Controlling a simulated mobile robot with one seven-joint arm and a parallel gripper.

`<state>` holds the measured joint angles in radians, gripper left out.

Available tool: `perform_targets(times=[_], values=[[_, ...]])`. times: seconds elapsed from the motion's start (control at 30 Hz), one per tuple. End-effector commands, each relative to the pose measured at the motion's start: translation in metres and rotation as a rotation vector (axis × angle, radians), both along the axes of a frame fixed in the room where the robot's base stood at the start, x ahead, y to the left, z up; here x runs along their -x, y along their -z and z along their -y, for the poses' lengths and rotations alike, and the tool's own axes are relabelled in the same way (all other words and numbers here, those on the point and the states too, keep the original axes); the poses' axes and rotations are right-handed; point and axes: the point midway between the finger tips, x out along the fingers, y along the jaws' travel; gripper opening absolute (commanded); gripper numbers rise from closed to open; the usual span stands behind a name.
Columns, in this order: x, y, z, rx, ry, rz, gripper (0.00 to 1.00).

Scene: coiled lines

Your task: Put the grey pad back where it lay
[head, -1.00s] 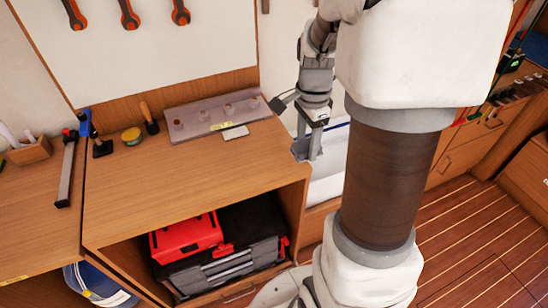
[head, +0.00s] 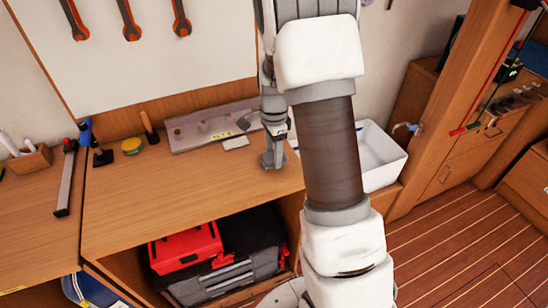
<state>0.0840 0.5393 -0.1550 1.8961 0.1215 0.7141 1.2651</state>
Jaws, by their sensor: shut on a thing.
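My gripper (head: 273,158) points down over the right end of the wooden bench top, near its right edge, and is shut. A small grey thing, which I take to be the grey pad (head: 273,163), sits between the fingertips. The fingers hide most of it, and its outline is hard to make out. The fingertips are at or just above the wood; I cannot tell if the pad touches it.
A white bin (head: 380,155) is beyond the right edge. The bench's front middle is clear.

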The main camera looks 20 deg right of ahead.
Motion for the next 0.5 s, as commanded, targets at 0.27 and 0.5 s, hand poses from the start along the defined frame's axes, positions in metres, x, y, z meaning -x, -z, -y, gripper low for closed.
perform_targets(times=[0.27,0.5], values=[[0.000,0.020,0.000,0.000,0.000,0.000,0.07],[0.001,0.025,0.000,0.000,0.000,-0.001,0.07]])
